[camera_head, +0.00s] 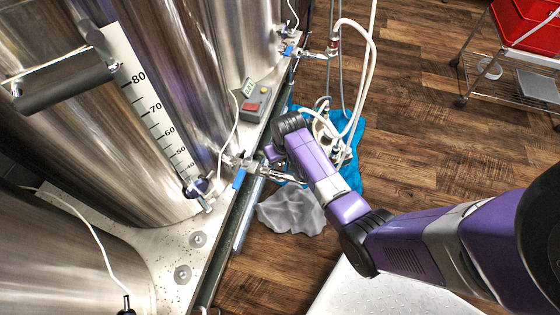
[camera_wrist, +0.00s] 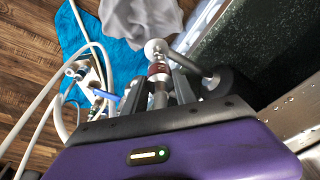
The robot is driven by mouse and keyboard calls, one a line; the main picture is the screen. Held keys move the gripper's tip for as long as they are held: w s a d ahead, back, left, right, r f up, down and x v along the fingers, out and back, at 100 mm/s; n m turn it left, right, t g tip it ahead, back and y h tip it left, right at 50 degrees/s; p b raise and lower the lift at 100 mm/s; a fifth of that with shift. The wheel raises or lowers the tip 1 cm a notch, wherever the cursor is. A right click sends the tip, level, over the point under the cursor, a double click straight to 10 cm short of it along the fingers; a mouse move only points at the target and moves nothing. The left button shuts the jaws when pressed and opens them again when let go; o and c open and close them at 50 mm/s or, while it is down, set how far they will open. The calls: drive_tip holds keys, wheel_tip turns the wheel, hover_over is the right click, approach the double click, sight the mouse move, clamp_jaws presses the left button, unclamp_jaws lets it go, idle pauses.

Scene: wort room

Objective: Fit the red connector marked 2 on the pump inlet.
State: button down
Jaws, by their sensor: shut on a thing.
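My gripper (camera_wrist: 159,88) is shut on a metal connector with a red band (camera_wrist: 158,70), which stands up between the fingers with a round silver end beyond them. No number can be read on it. In the wrist view, silver and white fittings with a blue lever (camera_wrist: 104,95) lie to the left, apart from the connector. In the head view, the pump fittings and hoses (camera_head: 338,150) sit on a blue cloth (camera_head: 354,178), partly behind my arm. The pump inlet cannot be picked out clearly. My arm hides the gripper's fingers in the head view.
A grey cloth (camera_head: 291,212) lies on the floor beside the platform edge. A tank valve with a blue handle (camera_head: 239,178) juts out near my wrist. A grey control box (camera_head: 256,100) stands on the ledge. White hoses (camera_head: 371,60) rise behind. A wire cart (camera_head: 512,75) stands far right.

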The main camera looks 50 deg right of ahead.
drive_tip(key=shift+g, duration=0.4)
drive_tip(key=f, duration=0.1)
drive_tip(key=s+a+f, duration=0.1)
drive_tip(key=s+f, duration=0.1)
drive_tip(key=shift+a+f, duration=0.3)
drive_tip(key=shift+w+r, duration=0.1)
drive_tip(key=shift+r, duration=0.05)
drive_tip(key=shift+w+d+r+p, duration=0.15)
drive_tip(key=shift+d+r+p, duration=0.5)
drive_tip(key=shift+p, duration=0.45)
drive_tip(key=shift+w+a+r+p, duration=0.1)
drive_tip(key=shift+r+p, duration=0.6)
drive_tip(key=shift+w+a+r+p, duration=0.1)
drive_tip(key=shift+r+p, duration=0.55)
drive_tip(key=shift+p, duration=0.05)
drive_tip(key=shift+r, duration=0.1)
